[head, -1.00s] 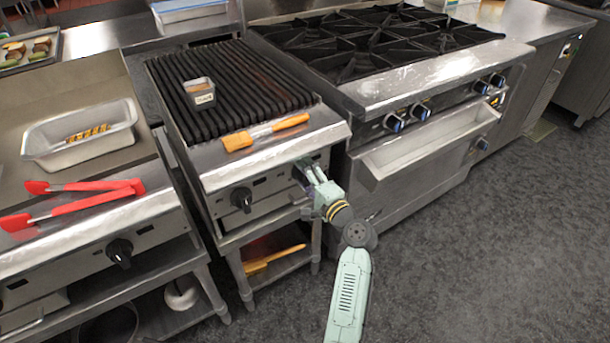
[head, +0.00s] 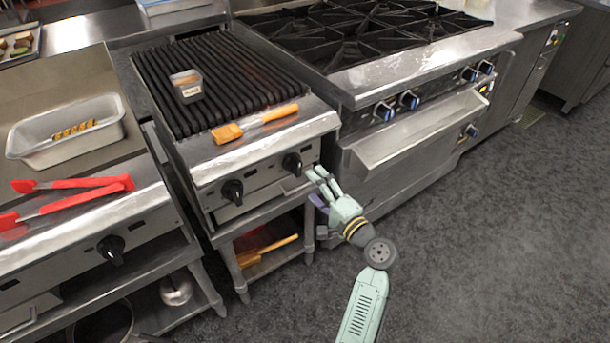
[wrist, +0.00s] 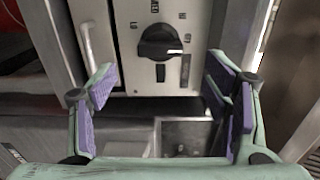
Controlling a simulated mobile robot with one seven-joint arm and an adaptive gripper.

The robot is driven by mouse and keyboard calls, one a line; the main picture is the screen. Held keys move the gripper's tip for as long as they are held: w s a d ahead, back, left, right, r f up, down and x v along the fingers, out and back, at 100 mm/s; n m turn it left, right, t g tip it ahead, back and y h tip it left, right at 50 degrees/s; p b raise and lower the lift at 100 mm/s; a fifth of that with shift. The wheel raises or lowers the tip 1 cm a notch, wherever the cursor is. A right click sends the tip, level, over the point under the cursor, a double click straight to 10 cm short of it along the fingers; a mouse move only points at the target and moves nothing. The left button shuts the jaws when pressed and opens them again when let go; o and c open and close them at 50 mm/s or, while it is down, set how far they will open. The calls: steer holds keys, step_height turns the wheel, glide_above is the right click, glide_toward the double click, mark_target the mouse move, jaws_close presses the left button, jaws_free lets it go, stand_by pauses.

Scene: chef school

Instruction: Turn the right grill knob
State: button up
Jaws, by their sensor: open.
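The grill (head: 262,172) has two black knobs on its front panel. The right grill knob (head: 292,163) is fully visible in the head view, just up and left of my gripper. In the wrist view the knob (wrist: 160,42) shows at the top centre, with its grip bar roughly horizontal and markings around it. The left grill knob (head: 232,192) is farther left. My gripper (head: 316,187) is open and empty at the grill's right front corner. In the wrist view its two purple-padded fingers (wrist: 165,95) are spread wide, below the knob and apart from it.
An orange-handled brush (head: 256,124) lies on the grill's front ledge. A small container (head: 187,86) sits on the grate. The stove (head: 400,135) with blue-ringed knobs stands to the right. Red tongs (head: 75,197) lie on the left griddle. The floor (head: 480,240) at right is open.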

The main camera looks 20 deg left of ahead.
steer(key=shift+v, duration=1.15)
